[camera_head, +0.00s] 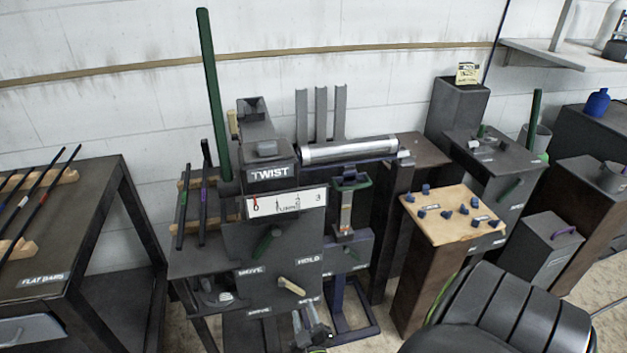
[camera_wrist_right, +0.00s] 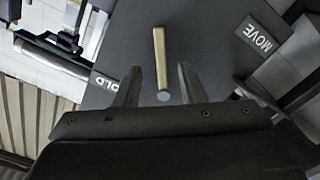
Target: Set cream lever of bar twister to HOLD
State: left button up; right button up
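The bar twister (camera_head: 225,240) is a dark grey machine with a TWIST label on its head. Its cream lever (camera_head: 291,286) sits on the front face, slanting down to the right. The HOLD label (camera_head: 308,259) is up and right of it, the MOVE label (camera_head: 250,271) up and left. My right gripper (camera_head: 311,318) is just below the lever. In the right wrist view the cream lever (camera_wrist_right: 159,58) stands beyond and between the fingertips of my right gripper (camera_wrist_right: 158,72), which are apart with nothing gripped. My left gripper is not in view.
A green lever (camera_head: 267,243) is above the cream one, and a tall green bar (camera_head: 212,95) rises at the back. A pedestal (camera_head: 453,214) with blue knobs stands to the right. A FLAT BARS table (camera_head: 45,279) is at the left.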

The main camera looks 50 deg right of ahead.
jog(key=v, duration=1.1)
jog(key=shift+s+a, duration=0.25)
jog(key=shift+f, duration=0.1)
